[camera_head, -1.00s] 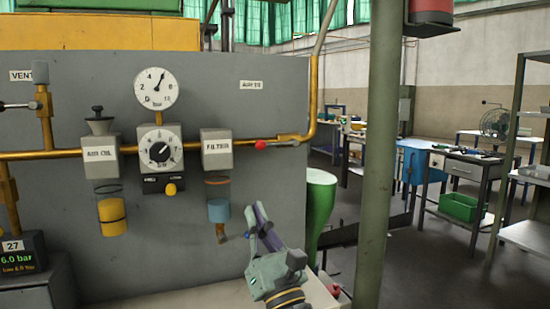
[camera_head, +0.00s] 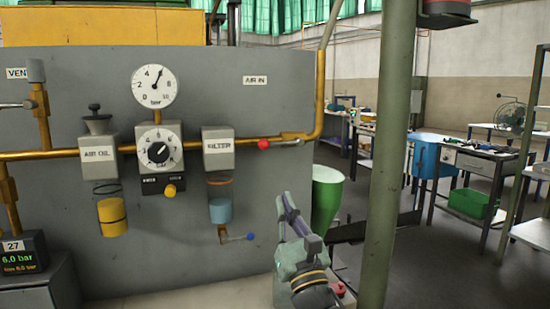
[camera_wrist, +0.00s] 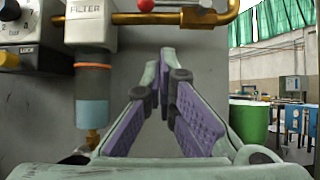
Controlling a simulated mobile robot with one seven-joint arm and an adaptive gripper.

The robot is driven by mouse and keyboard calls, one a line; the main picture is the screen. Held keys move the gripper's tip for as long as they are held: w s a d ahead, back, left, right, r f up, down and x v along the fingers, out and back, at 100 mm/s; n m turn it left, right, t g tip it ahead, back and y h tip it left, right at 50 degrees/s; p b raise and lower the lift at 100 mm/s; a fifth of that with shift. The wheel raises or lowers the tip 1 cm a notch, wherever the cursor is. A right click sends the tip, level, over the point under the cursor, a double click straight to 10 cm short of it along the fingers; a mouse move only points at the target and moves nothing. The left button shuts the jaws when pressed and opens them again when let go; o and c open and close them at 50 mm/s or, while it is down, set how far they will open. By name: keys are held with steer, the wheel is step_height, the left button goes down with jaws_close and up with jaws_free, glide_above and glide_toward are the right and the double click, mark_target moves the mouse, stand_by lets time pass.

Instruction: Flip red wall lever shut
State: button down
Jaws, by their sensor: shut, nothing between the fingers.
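The red-knobbed wall lever (camera_head: 263,145) sits on the yellow pipe, right of the filter and under the AIR IN label. Its red ball points left and its pale handle runs level to the right, along the pipe. The red ball also shows at the top edge of the wrist view (camera_wrist: 146,5). My gripper (camera_head: 284,204) is below and slightly right of the lever, apart from it. In the wrist view my gripper (camera_wrist: 167,60) has its purple-padded fingers brought together at the tips, with nothing held.
The filter (camera_head: 218,150) with its blue bowl hangs left of my gripper. A small blue-knobbed drain lever (camera_head: 249,237) sticks out below it. A green bin (camera_head: 326,195) and a grey-green post (camera_head: 385,160) stand to the right. The panel between gripper and lever is bare.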

mark_target(281, 143)
steer(key=w+a+r+p, duration=0.2)
steer(key=w+r+p, duration=0.3)
steer(key=w+r, duration=0.1)
steer(key=shift+r, duration=0.9)
